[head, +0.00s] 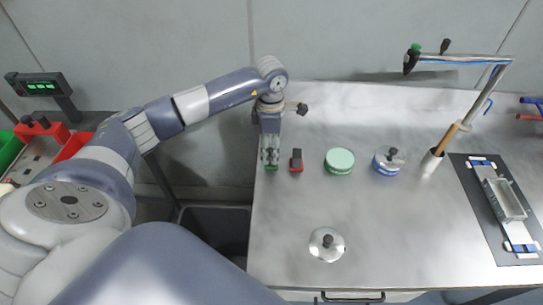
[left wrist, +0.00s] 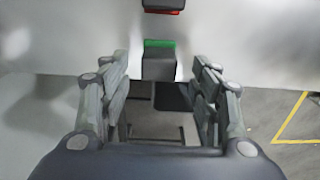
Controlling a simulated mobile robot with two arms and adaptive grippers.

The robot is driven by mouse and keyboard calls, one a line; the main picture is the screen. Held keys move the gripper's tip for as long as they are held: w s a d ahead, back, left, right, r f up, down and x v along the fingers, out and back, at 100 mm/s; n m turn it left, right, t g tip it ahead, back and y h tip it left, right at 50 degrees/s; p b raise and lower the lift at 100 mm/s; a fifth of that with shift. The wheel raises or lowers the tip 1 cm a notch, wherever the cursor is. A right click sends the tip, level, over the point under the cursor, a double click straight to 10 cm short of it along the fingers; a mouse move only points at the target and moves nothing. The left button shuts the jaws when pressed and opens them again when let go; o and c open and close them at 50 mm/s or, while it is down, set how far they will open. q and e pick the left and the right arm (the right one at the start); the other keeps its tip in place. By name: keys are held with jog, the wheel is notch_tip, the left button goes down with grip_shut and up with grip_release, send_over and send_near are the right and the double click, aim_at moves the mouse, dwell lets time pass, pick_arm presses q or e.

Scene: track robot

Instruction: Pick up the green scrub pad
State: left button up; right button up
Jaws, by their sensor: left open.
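The green scrub pad shows in the left wrist view (left wrist: 159,44) as a green strip with a dark grey block on it, close to the table's edge. In the head view only a bit of its green (head: 271,168) shows below my left gripper (head: 269,156), which hides the rest. My left gripper (left wrist: 160,70) is open, pointing down, with one finger on each side of the pad in the wrist picture. I see no contact, and the height gap is hard to tell. My right gripper is in neither view.
A red pad with a dark block (head: 296,160) lies close to the right of the green one. Beyond are a green-lidded tin (head: 339,160) and a blue tin (head: 387,164). A round silver lid (head: 326,244) sits nearer. The metal table's left edge (head: 252,225) is close.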

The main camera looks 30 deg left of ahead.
pick_arm(q)
notch_tip(320, 180, down, 3)
jog(key=shift+w+f+p, duration=0.15)
jog(key=shift+p, duration=0.25)
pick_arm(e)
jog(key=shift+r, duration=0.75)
pick_arm(q)
jog(key=shift+c, duration=0.3)
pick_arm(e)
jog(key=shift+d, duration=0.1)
pick_arm(q)
jog(key=c, duration=1.1)
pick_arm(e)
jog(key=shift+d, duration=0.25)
